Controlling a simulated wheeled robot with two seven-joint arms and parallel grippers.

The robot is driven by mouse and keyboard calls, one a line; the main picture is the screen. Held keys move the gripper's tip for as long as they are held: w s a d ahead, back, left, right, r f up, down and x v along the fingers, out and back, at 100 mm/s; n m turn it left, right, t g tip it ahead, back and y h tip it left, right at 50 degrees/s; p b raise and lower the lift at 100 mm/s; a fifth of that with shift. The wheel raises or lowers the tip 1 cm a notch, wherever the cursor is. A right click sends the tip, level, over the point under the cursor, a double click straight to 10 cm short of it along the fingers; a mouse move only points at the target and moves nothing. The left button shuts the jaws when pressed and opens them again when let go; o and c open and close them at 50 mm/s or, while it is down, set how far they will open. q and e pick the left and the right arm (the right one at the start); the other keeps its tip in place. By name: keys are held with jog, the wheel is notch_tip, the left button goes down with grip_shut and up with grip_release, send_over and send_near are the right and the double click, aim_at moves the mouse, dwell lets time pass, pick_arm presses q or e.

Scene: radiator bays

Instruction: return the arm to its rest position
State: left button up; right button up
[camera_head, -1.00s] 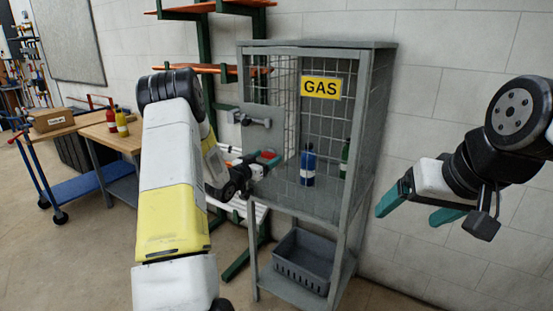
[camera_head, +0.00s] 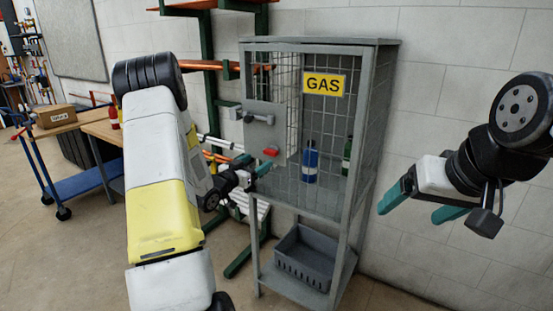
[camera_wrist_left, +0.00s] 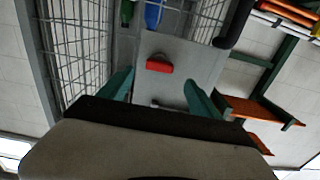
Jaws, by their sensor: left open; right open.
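My left arm (camera_head: 160,180), white and yellow, reaches forward from the lower left. Its left gripper (camera_head: 263,168) has teal fingers and is open at the front of the grey gas cabinet (camera_head: 320,45), just below a small red piece (camera_head: 270,152). In the left wrist view the open fingers (camera_wrist_left: 160,92) stand apart with nothing between their tips, and the red piece (camera_wrist_left: 160,64) lies beyond them on a grey surface. My right gripper (camera_head: 415,205) is open and empty in the air right of the cabinet.
A blue bottle (camera_head: 310,161) and a green bottle (camera_head: 347,157) stand inside the cabinet. A grey crate (camera_head: 304,257) sits on its lower shelf. A green rack (camera_head: 200,70) with pipes stands behind my left arm. A wooden bench (camera_head: 101,130) is at the left.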

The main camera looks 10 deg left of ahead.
pick_arm(q)
jog(key=s+d+r+n+g+y, duration=0.25)
jog(key=s+r+g+y, duration=0.3)
jog(key=s+r, duration=0.6)
jog(key=s+d+r+g, duration=0.1)
jog(key=s+d, duration=0.3)
jog(key=s, duration=0.8)
jog(key=s+d+n+g+h, duration=0.1)
jog(key=s+d+g, duration=0.3)
jog(key=s, duration=0.9)
jog(key=shift+d+r, duration=0.3)
jog(key=shift+r, duration=0.1)
jog(key=shift+h, duration=0.25)
